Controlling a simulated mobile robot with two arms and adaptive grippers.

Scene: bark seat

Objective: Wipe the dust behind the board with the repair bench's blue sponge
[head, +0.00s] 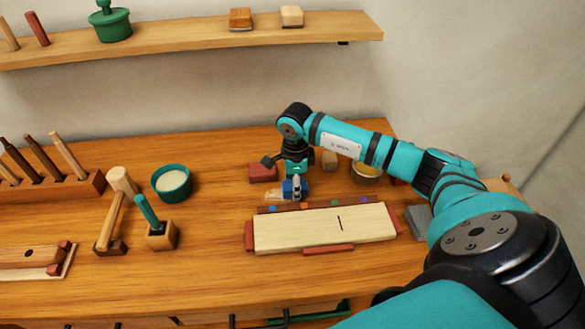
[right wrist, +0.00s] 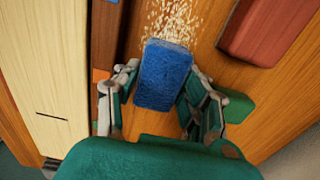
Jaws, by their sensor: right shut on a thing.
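My right gripper (head: 295,188) is shut on the blue sponge (right wrist: 163,75), just behind the pale board (head: 325,230). The sponge also shows as a small blue patch in the head view (head: 291,187). In the right wrist view, both fingers (right wrist: 160,90) close on the sponge's sides. Pale, grainy dust (right wrist: 172,22) lies on the wood just beyond the sponge's far end. It also shows as a light patch left of the gripper in the head view (head: 273,195). The board's edge runs along the left of the wrist view (right wrist: 40,70). My left gripper is out of view.
A red block (head: 263,173) stands behind the dust; a yellow-filled bowl (head: 367,171) is farther right. Left of the board are a green bowl (head: 171,183), a mallet (head: 115,205) and a wooden holder (head: 162,236). A shelf (head: 190,42) hangs above. Bench space between green bowl and board is clear.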

